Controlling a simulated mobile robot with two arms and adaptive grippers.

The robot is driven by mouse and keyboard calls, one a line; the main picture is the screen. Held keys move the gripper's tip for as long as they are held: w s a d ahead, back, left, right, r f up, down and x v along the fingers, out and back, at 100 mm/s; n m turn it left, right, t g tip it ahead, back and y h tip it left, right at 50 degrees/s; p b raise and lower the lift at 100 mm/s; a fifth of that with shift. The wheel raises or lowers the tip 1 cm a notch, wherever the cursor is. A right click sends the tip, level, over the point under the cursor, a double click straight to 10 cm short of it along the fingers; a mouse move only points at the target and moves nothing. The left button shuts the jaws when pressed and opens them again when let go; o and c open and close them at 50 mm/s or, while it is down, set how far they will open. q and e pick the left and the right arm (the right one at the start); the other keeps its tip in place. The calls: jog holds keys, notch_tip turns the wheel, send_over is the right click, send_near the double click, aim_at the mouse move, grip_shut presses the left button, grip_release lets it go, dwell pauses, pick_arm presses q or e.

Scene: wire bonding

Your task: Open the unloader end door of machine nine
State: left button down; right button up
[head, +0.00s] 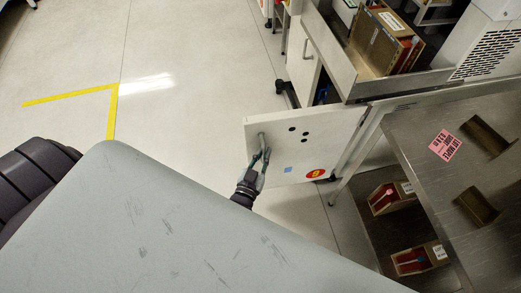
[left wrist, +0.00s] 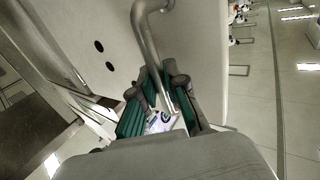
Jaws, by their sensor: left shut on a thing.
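The white end door (head: 285,155) stands near the middle of the head view. My left gripper (head: 262,155) is shut on this handle. In the left wrist view the door (left wrist: 190,45) fills the upper middle, and the bent handle (left wrist: 147,40) runs down between the green-padded fingers (left wrist: 170,95). The door appears to stand out from the machine frame on its right. My right gripper is out of view.
A metal table (head: 420,135) with a pink label (head: 445,145) stands at the right, with boxes on a lower shelf. A tray holding a brown magazine box (head: 383,40) is at the upper right. Open floor (head: 190,120) with yellow tape (head: 70,96) lies left of the door.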

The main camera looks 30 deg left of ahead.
pick_arm(q)
jog(key=shift+d+r, duration=0.1)
jog(key=shift+d, duration=0.15)
jog(key=c, duration=1.2)
grip_release()
jog(key=s+d, duration=0.1)
jog(key=s, duration=1.1)
jog(key=shift+w+d, duration=0.1)
